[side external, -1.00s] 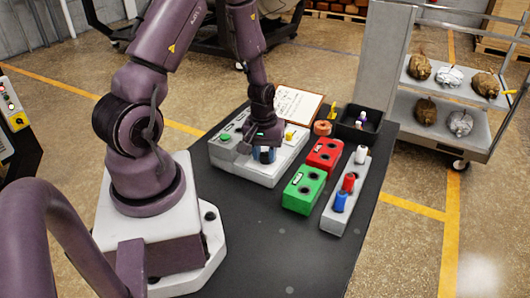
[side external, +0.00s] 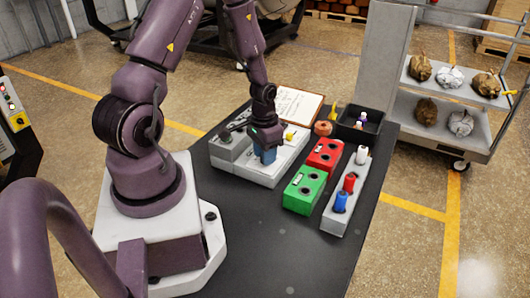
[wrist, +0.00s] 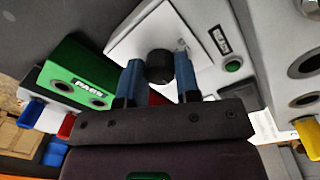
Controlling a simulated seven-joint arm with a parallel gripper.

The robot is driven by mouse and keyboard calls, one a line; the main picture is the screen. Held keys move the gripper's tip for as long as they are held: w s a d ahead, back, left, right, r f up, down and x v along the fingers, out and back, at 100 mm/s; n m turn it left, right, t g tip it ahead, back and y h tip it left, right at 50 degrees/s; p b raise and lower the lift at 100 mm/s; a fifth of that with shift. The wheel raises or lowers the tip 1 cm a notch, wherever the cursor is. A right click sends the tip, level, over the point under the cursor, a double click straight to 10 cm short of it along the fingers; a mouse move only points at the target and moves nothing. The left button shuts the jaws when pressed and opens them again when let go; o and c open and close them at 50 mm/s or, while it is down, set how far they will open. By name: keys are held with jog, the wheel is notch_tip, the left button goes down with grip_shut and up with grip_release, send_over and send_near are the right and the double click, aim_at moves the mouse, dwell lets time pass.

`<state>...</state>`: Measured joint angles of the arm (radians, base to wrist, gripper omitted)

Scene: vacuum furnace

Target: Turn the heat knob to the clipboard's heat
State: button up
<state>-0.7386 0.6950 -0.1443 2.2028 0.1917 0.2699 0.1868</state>
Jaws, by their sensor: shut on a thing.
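The heat knob (wrist: 160,67) is a round black knob on a white dial plate (wrist: 130,40). In the wrist view it sits between the two blue fingers of my gripper (wrist: 158,78), which is shut on it. The side view shows my gripper (side external: 265,155) pointing down onto the grey-white control box (side external: 262,176) and hiding the knob. The clipboard (side external: 297,104) lies behind the box, its writing too small to read. A green button (wrist: 232,66) and a small dark label (wrist: 220,40) are beside the dial.
A red block (side external: 325,154) and a green block (side external: 303,190) with holes stand right of the box. A grey rack (side external: 336,218) holds blue, red and white pegs. A black bin (side external: 360,127) is behind them. The front of the table (side external: 270,250) is clear.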

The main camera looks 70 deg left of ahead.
jog(key=shift+m, duration=0.4)
jog(key=o, duration=0.9)
jog(key=shift+r, duration=0.1)
jog(key=r, duration=1.3)
jog(key=shift+a, duration=0.3)
jog(key=shift+f, duration=0.1)
jog(key=s+d+r+t, duration=0.1)
jog(key=s+d+r, duration=0.1)
jog(key=d+r, duration=0.3)
jog(key=s+d+r+m+t, duration=0.1)
jog(key=s+d+r+t, duration=0.1)
jog(key=d+r, duration=0.4)
jog(key=s+d+r+m+t, duration=0.1)
jog(key=s+d+r+t, duration=0.1)
jog(key=d+r, duration=0.4)
jog(key=shift+s+d+r+y, duration=0.1)
jog(key=shift+s+d+y, duration=0.05)
jog(key=shift+d+y, duration=0.2)
